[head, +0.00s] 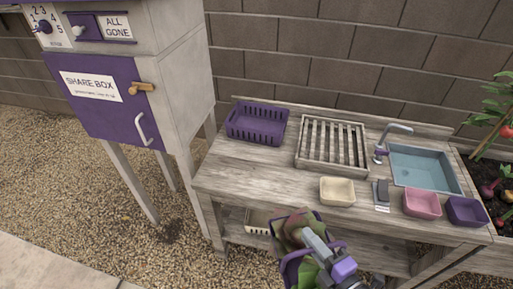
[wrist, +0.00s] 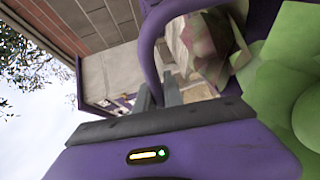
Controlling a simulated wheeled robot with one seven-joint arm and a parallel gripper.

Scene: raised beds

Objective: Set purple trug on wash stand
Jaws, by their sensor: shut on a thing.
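The purple trug (head: 289,265) hangs in front of the wash stand (head: 262,178), at the bottom middle of the head view. It holds green and reddish leafy produce. My gripper (head: 312,243) is above it and covers part of it. In the wrist view my gripper's fingers (wrist: 160,96) are shut on the trug's curved purple handle (wrist: 150,50), with large green leaves at the right. The trug's underside is hidden. The wooden stand top lies beyond the trug, with bare boards at its front left.
On the stand are a purple slotted basket (head: 257,122), a slatted rack (head: 332,146), a cream tub (head: 337,191), a brush (head: 381,195), a pink tub (head: 422,203), a small purple tub (head: 467,211), a sink (head: 424,168) and a tap (head: 390,137). A share box (head: 105,105) stands left.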

